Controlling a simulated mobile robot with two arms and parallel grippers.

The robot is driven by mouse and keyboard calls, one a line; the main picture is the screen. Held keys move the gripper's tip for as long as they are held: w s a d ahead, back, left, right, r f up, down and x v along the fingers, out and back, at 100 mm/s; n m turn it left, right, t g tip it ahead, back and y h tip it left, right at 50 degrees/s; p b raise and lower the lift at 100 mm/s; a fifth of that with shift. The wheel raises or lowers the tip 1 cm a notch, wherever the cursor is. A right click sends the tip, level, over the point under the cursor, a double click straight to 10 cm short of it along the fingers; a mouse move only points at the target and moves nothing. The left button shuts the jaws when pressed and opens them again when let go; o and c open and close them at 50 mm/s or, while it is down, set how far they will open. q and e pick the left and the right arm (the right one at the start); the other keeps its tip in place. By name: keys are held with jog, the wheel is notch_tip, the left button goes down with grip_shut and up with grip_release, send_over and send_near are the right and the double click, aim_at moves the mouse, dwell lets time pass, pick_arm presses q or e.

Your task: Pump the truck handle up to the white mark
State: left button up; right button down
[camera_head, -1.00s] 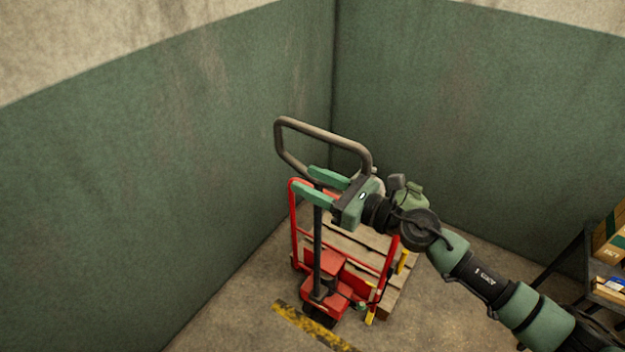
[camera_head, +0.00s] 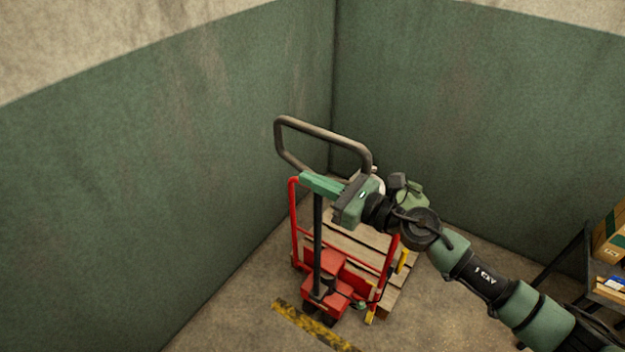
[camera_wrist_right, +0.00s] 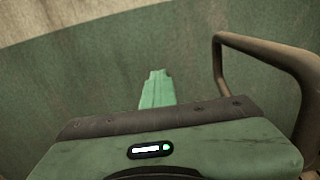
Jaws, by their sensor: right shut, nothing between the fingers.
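The truck handle (camera_head: 320,133) is a dark grey-brown loop on a thin dark stem, rising from the red pallet truck (camera_head: 322,290). My right gripper (camera_head: 309,180) is shut and empty, its green fingers together beside the lower part of the loop and over the top of the stem. Whether it touches the handle I cannot tell. In the right wrist view the shut fingers (camera_wrist_right: 157,88) point ahead and the handle loop (camera_wrist_right: 262,50) is to their right. I cannot make out the white mark. My left gripper is out of view.
A wooden pallet (camera_head: 368,240) lies behind the truck's red frame. Green-and-beige walls meet in a corner close behind. A shelf with boxes (camera_head: 611,238) stands at the right edge. A yellow-black floor stripe (camera_head: 310,325) lies in front of the truck.

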jog(key=c, duration=2.2)
grip_release()
jog(key=c, duration=1.2)
grip_release()
jog(key=shift+d, duration=0.1)
jog(key=b+v, duration=0.4)
jog(key=v, duration=0.3)
jog(key=shift+s+d, duration=0.2)
jog(key=shift+s, duration=0.1)
